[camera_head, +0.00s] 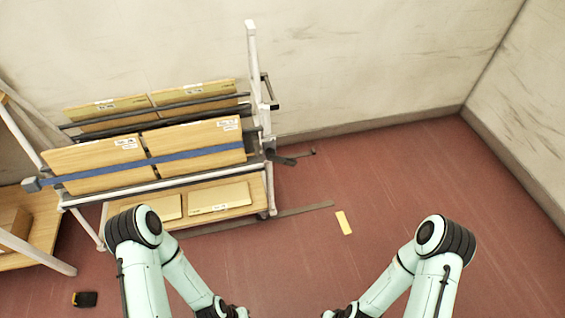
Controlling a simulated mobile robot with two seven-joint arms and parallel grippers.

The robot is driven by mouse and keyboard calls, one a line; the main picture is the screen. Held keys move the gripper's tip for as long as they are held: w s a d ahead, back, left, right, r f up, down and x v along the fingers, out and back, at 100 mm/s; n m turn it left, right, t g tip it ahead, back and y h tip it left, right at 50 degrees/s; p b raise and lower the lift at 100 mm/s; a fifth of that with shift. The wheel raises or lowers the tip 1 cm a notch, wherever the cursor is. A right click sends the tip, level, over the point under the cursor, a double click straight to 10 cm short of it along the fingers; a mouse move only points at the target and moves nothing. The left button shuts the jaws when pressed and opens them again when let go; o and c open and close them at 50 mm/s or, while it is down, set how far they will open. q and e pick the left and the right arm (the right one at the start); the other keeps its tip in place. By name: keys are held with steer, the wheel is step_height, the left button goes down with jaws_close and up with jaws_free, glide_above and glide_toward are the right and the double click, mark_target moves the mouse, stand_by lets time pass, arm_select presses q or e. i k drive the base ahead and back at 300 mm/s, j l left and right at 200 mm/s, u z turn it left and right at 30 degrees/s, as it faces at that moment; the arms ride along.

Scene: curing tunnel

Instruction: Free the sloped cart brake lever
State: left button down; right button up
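The cart (250,75) has a white tube frame and stands against the back wall at upper left. It carries tilted wooden boards (92,166), with a blue strap (195,157) across the front ones. A dark lever-like part (284,160) sticks out low at the cart's right end; I cannot tell for sure that it is the brake lever. My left gripper (236,312) and my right gripper (337,313) are at the bottom edge, partly cut off, well short of the cart and apart from it. Their fingers are not clear.
A wooden shelf rack (45,262) stands at the left. A yellow strip (344,222) and a dark floor strip (290,212) lie right of and before the cart. A small black object (85,299) lies at lower left. The red floor (420,170) at right is clear up to the walls.

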mark_target(270, 153)
steer(key=i+j, duration=0.15)
steer(key=j, duration=0.15)
steer(key=i+j+z, duration=0.1)
steer(key=j, duration=0.25)
steer(key=i+j, duration=0.25)
steer(key=i+j+z, duration=0.15)
steer(key=j, duration=0.25)
